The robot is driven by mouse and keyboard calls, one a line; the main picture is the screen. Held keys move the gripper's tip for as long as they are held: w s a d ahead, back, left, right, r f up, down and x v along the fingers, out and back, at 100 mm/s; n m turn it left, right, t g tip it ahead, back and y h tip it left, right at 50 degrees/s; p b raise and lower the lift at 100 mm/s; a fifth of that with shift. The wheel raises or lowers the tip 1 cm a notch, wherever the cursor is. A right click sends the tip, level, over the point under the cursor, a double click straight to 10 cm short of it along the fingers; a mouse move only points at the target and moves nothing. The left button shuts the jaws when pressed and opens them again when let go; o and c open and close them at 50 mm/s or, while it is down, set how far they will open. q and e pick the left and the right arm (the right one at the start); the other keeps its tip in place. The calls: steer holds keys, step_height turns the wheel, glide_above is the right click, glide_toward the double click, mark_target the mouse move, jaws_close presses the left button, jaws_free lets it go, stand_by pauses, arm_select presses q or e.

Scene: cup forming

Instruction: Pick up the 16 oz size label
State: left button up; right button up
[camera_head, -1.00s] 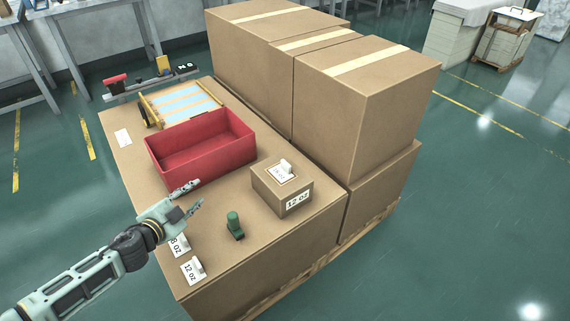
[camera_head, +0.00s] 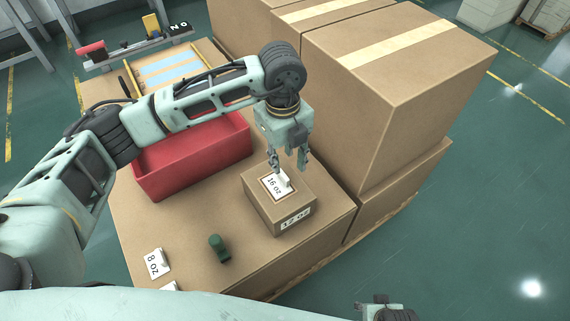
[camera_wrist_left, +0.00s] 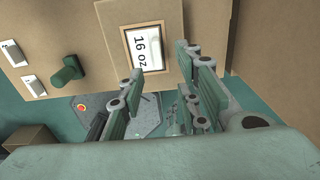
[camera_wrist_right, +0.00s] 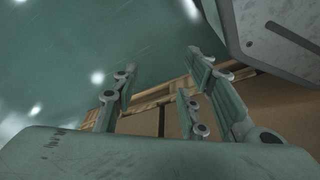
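The 16 oz label (camera_head: 274,187) is a white card with a small raised tab, lying in a framed spot on top of a small brown box (camera_head: 266,214). It also shows in the left wrist view (camera_wrist_left: 147,50), ahead of the fingers. My left gripper (camera_head: 287,168) points down just above the label, fingers apart and nothing between them. The left wrist view shows the same open fingers (camera_wrist_left: 160,85). I cannot tell whether a fingertip touches the tab. My right gripper (camera_wrist_right: 160,95) is open and empty, facing the floor and a pallet edge; in the head view it shows at the bottom edge (camera_head: 386,308).
The box front carries a 12 oz label (camera_head: 296,218). An 8 oz label (camera_head: 155,263) and a green stamp-like object (camera_head: 219,248) lie in front. A red bin (camera_head: 190,165) stands left, under my left arm. Tall cartons (camera_head: 395,90) rise behind and right.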

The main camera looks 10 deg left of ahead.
mark_target(283, 174)
arm_select(q)
steer(key=shift+w+a+f, duration=0.15)
steer(key=shift+a+f, duration=0.05)
steer(key=shift+a, duration=0.05)
step_height(283, 174, down, 2)
steer(key=shift+f, duration=0.15)
step_height(283, 174, down, 5)
steer(key=shift+r+b, duration=0.15)
steer(key=shift+b, duration=0.25)
arm_select(e)
steer(key=r, duration=0.1)
steer(key=w+r, duration=0.1)
steer(key=r, duration=0.1)
steer(key=shift+w+a, duration=0.1)
steer(key=shift+w, duration=0.05)
arm_select(q)
steer(key=shift+c, duration=0.2)
jaws_close()
